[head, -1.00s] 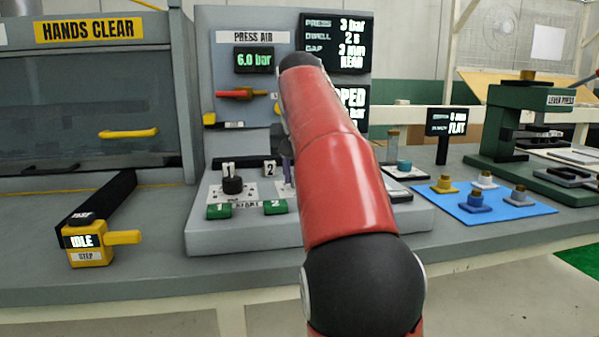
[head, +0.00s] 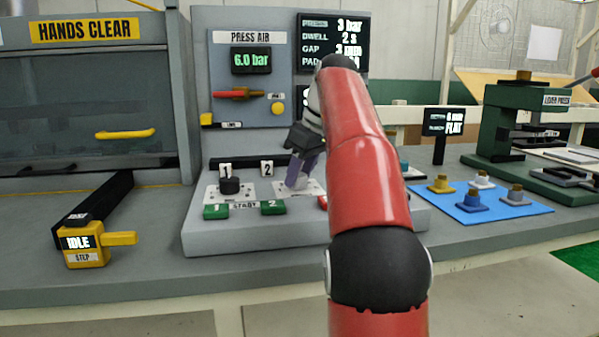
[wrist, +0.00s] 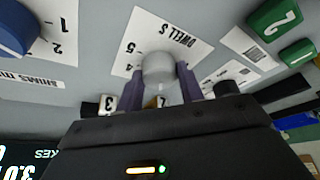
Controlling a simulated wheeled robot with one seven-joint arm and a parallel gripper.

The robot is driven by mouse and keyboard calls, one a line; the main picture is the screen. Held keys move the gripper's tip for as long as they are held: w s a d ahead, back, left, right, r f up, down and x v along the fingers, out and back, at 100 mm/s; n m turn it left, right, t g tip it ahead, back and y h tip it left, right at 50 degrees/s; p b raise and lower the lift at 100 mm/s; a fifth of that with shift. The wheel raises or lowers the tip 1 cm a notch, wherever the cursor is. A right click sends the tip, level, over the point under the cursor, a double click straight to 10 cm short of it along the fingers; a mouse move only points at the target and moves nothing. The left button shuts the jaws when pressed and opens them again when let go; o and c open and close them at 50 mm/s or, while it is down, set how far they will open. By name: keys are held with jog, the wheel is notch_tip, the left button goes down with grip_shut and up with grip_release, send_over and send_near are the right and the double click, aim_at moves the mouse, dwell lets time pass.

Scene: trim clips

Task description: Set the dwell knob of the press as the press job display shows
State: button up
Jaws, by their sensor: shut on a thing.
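The press job display (head: 335,42) at the back in the head view reads "DWELL 2 s", under a 3 bar line and above a gap line of 3 mm. My arm covers its lower part. The dwell knob (wrist: 158,68) is a pale grey round knob on a white plate marked "DWELL S" (wrist: 168,38), upside down in the wrist view. Numbers 5 and 4 show beside it; its pointer cannot be made out. My gripper (wrist: 161,82) has its purple fingers shut on the knob's sides. In the head view my gripper (head: 299,180) is low over the press's sloped panel.
A blue knob (wrist: 14,30) on a "SHIMS" plate and a green button 2 (wrist: 275,17) flank the dwell plate. In the head view a black knob (head: 230,186) and green start buttons (head: 216,211) sit to the left. A blue mat (head: 500,206) with several pegged parts lies right.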

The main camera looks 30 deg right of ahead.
jog(key=shift+d+n+g+y, duration=0.1)
jog(key=shift+n+g+y, duration=0.4)
jog(key=shift+n, duration=1.2)
jog(key=o, duration=1)
